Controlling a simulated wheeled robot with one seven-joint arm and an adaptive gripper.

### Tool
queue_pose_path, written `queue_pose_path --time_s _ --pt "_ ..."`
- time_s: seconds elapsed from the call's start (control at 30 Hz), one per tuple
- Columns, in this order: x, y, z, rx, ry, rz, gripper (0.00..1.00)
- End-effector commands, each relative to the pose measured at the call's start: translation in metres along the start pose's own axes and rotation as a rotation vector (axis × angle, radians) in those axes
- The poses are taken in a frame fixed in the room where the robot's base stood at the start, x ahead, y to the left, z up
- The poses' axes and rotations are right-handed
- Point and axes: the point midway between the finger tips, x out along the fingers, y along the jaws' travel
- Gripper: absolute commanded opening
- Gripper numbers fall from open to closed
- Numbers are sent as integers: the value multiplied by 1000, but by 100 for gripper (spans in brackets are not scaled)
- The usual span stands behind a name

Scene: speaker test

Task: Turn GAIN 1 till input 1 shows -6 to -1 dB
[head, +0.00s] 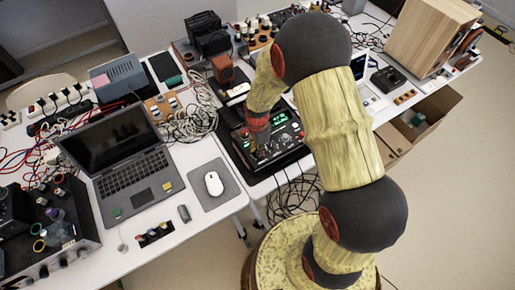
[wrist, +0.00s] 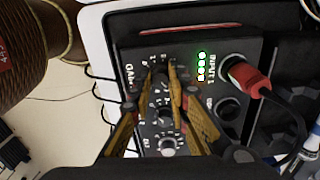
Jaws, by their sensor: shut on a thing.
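The dark audio box (wrist: 222,50) fills the middle of the wrist view, turned sideways. My gripper (wrist: 161,75) reaches onto its panel, with yellow fingers on both sides of a dark knob (wrist: 160,77) at the top of a row, near lettering that seems to read GAIN. The fingers are shut on this knob and partly cover it. Beside the INPUT 1 lettering, a column of several green lights (wrist: 202,66) is lit; the dB marks are too small to read. In the head view the box (head: 291,141) stands on the table, with my gripper (head: 257,138) over its left part.
A red plug (wrist: 250,80) sits in a socket right of the lights, with a dark cable. More knobs (wrist: 167,146) lie below the held one, close to the fingers. A laptop (head: 130,172), a mouse (head: 214,184) and tangled cables (head: 190,122) are left of the box.

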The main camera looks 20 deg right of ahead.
Motion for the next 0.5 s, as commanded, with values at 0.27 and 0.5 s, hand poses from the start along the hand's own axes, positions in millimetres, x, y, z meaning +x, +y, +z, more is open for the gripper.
queue_pose_path --time_s 0.27,0.5 --pt "-1 -1 0 139 0 -3 0" --pt "-1 -2 0 188 0 -3 0"
